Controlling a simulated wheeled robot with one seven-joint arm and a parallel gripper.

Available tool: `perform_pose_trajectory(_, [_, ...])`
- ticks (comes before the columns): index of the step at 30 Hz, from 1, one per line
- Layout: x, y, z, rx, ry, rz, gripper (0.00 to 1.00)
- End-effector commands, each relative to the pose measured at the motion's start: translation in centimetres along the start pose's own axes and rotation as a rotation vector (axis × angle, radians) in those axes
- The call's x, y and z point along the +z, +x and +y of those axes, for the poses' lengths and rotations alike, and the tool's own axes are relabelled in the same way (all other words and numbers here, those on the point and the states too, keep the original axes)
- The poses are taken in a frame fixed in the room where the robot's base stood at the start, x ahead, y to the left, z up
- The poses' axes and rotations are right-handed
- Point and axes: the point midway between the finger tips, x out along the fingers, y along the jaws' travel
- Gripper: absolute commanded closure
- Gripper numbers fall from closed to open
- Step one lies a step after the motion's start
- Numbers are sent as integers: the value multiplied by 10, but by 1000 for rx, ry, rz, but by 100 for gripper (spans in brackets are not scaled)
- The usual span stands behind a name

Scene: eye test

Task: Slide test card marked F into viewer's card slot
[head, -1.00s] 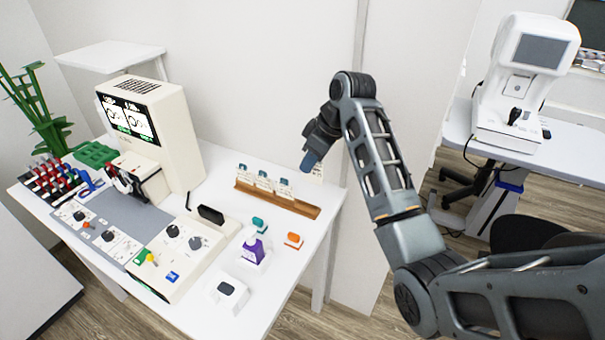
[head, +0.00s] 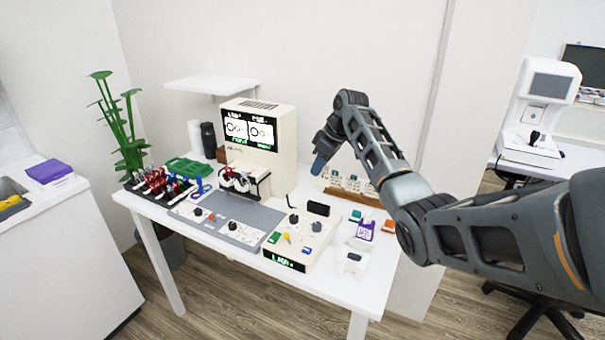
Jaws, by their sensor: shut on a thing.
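My gripper (head: 321,158) is held above the back right of the white table, close to the left end of the wooden card rack (head: 352,197). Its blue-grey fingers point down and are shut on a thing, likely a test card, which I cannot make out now. Several white cards (head: 352,184) stand in the rack; their letters are too small to read. The cream viewer (head: 283,152) stands left of my gripper, with a lit screen showing two round pictures. I cannot clearly make out its card slot.
A cream control box (head: 291,242) with knobs and a black upright piece (head: 318,208) stands in front. Red and black trial pieces (head: 163,183) and a plant (head: 128,135) are left. A wall shelf (head: 212,83) is behind.

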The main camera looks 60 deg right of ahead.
Motion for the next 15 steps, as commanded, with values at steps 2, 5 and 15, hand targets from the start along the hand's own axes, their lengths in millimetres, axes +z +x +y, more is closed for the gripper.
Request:
perform_pose_trajectory(2, [3, 0, 4, 2, 6, -1, 100])
perform_pose_trajectory(5, [5, 2, 5, 2, 6, -1, 100])
perform_pose_trajectory(15, [15, 27, 4, 2, 5, 0, 100])
